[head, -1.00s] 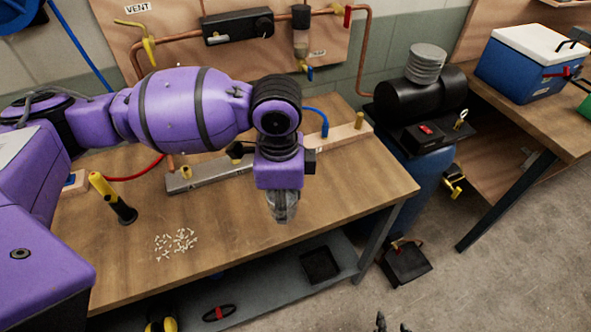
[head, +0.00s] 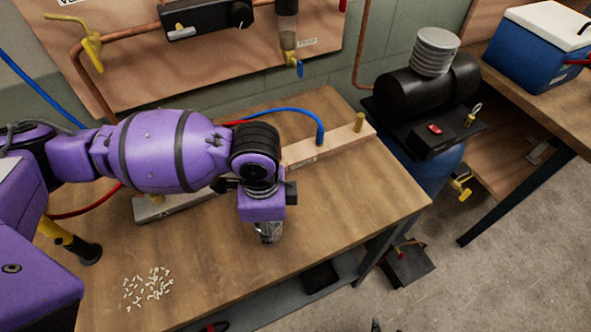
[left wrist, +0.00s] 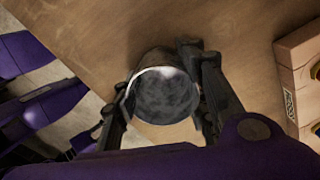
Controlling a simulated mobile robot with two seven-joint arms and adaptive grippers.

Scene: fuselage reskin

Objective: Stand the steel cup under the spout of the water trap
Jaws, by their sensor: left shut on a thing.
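The steel cup (left wrist: 166,95) is held between the fingers of my left gripper (left wrist: 168,112), its round mouth facing the wrist camera. In the head view my left gripper (head: 268,232) points down over the wooden workbench, left of its right-hand corner; the cup is small and mostly covered there. The water trap (head: 287,28) hangs on the wooden wall panel at the top, up and to the right of the gripper. Its spout with a small blue-handled tap (head: 294,62) points down above the bench's back edge. Of my right gripper only a tiny dark tip shows at the bottom edge.
A long bar with pegs and a blue hose (head: 319,135) lies across the back of the workbench (head: 360,200). White bits (head: 148,287) are scattered at the front left. A black-and-blue compressor (head: 425,95) stands right of the bench. The bench's right front is bare.

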